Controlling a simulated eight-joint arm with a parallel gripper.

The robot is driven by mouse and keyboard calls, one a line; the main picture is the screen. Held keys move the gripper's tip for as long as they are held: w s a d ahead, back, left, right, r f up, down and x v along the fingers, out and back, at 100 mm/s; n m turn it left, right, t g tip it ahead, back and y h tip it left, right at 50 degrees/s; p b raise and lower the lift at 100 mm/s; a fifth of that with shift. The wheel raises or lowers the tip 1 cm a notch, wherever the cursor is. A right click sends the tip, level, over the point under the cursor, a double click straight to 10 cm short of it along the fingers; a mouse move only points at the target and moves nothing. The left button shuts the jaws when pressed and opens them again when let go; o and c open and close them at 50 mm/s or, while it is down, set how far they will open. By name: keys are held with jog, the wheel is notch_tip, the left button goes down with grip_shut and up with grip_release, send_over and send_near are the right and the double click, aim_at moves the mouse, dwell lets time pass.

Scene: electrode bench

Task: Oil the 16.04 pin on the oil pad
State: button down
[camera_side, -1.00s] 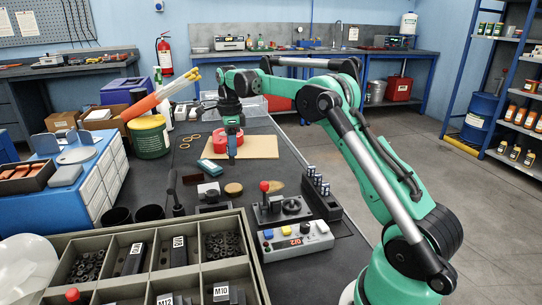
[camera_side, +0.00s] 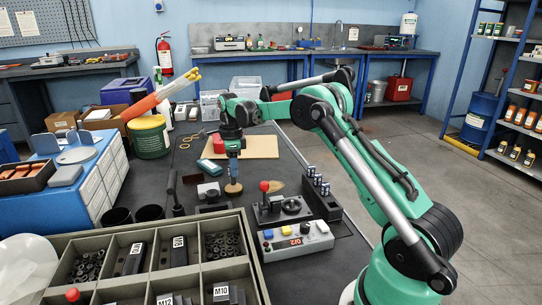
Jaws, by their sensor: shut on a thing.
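My gripper (camera_side: 233,178) points straight down over a small round brown pad (camera_side: 233,189), which looks like the oil pad, on the dark bench. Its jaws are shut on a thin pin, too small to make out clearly. The lower end is at or just above the pad; I cannot tell whether it touches. The 16.04 marking cannot be read. A black rack (camera_side: 329,208) to the right holds several pins with pale-marked tops.
Behind my gripper lie a tan board (camera_side: 258,147) and a red roll partly hidden by my arm. In front are a red-knobbed black fixture (camera_side: 283,210), a grey button box (camera_side: 300,238) and a divided tray (camera_side: 244,222) of parts.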

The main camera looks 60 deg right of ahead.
jog(key=shift+f, duration=0.6)
dwell(1.6)
jog(key=shift+r, duration=3.55)
